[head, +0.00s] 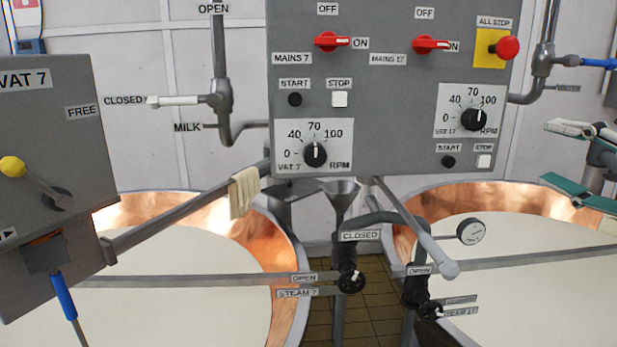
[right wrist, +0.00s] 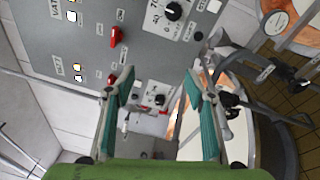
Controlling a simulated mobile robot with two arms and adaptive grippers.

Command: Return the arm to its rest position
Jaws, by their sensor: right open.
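My right gripper (head: 547,153) is at the right edge of the head view, in front of the right copper vat and the wall. Its two teal-padded fingers are spread wide apart with nothing between them. In the right wrist view the same gripper (right wrist: 160,76) is open and empty, with the grey control panel (right wrist: 85,35) beyond its fingers. Most of the right arm is outside the head view. My left gripper does not show in either view.
The grey control panel (head: 385,100) with red switches and dials hangs in the middle. The left vat (head: 200,210) and right vat (head: 500,197) hold white liquid. A VAT 7 box (head: 45,220) stands at left. Pipes and valves (head: 349,281) fill the gap between vats.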

